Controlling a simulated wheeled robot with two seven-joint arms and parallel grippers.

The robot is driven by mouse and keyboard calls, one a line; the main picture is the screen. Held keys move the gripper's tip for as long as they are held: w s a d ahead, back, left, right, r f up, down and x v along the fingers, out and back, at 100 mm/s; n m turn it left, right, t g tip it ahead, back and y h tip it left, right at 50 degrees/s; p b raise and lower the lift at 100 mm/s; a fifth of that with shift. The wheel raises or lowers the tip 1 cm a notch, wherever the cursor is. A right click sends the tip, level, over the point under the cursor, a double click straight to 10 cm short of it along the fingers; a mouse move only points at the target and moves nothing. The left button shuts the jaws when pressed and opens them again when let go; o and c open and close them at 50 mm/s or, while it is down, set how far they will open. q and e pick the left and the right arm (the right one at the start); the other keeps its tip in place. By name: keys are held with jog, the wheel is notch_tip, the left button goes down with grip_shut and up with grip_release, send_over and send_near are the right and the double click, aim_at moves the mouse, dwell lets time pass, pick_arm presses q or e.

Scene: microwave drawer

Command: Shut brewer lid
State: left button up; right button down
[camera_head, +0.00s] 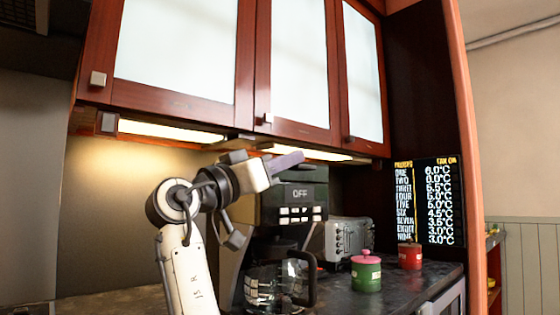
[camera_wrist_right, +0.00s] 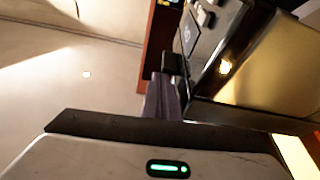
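The brewer (camera_head: 291,201) is a black coffee maker on the counter, with an "OFF" display and a row of light buttons. A dark lid-like top (camera_head: 314,173) shows partly behind my gripper; I cannot tell how far it is tilted. A glass carafe (camera_head: 272,285) with a black handle stands low in the brewer. My right gripper (camera_head: 288,161) is at the brewer's top, its purple-grey fingers together and holding nothing visible. In the right wrist view the fingers (camera_wrist_right: 162,98) are beside the dark brewer body (camera_wrist_right: 235,60); contact is unclear. My left gripper is out of view.
Red-framed wall cabinets (camera_head: 255,65) hang close above the gripper. A silver toaster (camera_head: 348,240), a green jar with a pink lid (camera_head: 366,273) and a red mug (camera_head: 410,256) stand right of the brewer. A temperature board (camera_head: 430,202) is behind them.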

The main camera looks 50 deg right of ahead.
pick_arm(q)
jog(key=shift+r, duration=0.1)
pick_arm(e)
jog(key=shift+w+d+f, duration=0.1)
jog(key=shift+f, duration=0.3)
jog(key=shift+r, duration=0.1)
notch_tip(320, 180, up, 6)
jog(key=p, duration=0.5)
pick_arm(q)
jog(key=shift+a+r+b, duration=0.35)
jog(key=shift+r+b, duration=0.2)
jog(key=shift+b, duration=0.3)
pick_arm(e)
jog(key=f+v, duration=0.1)
jog(key=v, duration=0.9)
jog(key=shift+f, duration=0.2)
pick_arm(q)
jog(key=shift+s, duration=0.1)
pick_arm(e)
jog(key=shift+w, duration=0.1)
